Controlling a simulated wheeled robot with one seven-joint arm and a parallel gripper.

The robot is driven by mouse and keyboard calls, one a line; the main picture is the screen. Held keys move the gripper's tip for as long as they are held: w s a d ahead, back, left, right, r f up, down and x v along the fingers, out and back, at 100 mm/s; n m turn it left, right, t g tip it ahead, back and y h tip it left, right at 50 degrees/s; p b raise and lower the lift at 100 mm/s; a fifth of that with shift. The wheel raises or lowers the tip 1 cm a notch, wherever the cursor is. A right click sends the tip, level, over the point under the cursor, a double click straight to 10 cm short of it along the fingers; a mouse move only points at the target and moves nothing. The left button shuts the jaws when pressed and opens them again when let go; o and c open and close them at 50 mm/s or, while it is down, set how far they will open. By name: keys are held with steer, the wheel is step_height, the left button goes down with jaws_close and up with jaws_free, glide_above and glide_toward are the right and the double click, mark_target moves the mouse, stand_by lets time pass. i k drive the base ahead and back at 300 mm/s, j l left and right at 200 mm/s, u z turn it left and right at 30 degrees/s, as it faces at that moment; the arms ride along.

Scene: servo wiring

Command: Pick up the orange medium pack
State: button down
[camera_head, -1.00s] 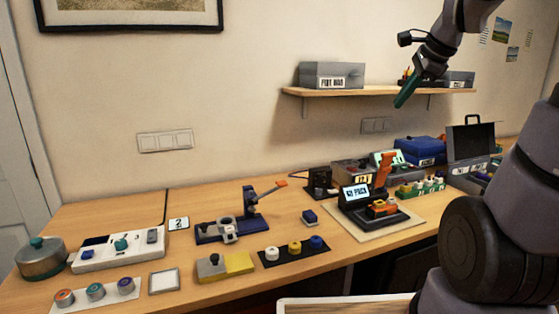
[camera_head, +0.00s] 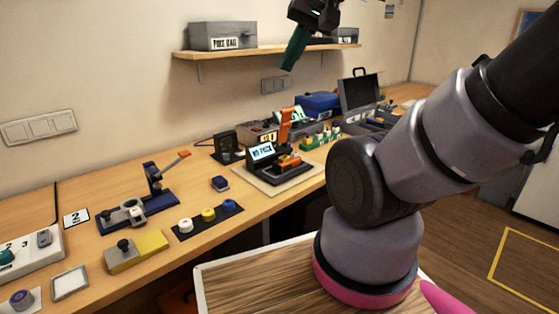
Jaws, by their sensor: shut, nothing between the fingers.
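My gripper (camera_head: 295,50) hangs at the top of the picture, in front of the wall shelf. Its green fingers point down and are shut, with nothing held. A small orange block (camera_head: 288,160) sits on a black device (camera_head: 280,172) on the workbench, below the gripper in the picture. I cannot tell whether this block is the orange medium pack.
The wall shelf (camera_head: 255,50) carries a grey box (camera_head: 222,36). On the workbench are a blue press (camera_head: 150,190), a black strip with several knobs (camera_head: 207,216), a blue case (camera_head: 319,104) and an open dark case (camera_head: 359,95). A wood-topped surface (camera_head: 255,280) is at the front.

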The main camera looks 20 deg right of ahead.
mark_target(285, 163)
steer(key=i+l, duration=0.1)
steer(key=l, duration=0.3)
steer(key=i+l, duration=0.15)
steer(key=l, duration=0.25)
steer(key=i+l+u, duration=0.1)
steer(key=l, duration=0.3)
steer(key=i+l, duration=0.1)
steer(key=l, duration=0.3)
steer(key=i+l, duration=0.1)
steer(key=l, duration=0.3)
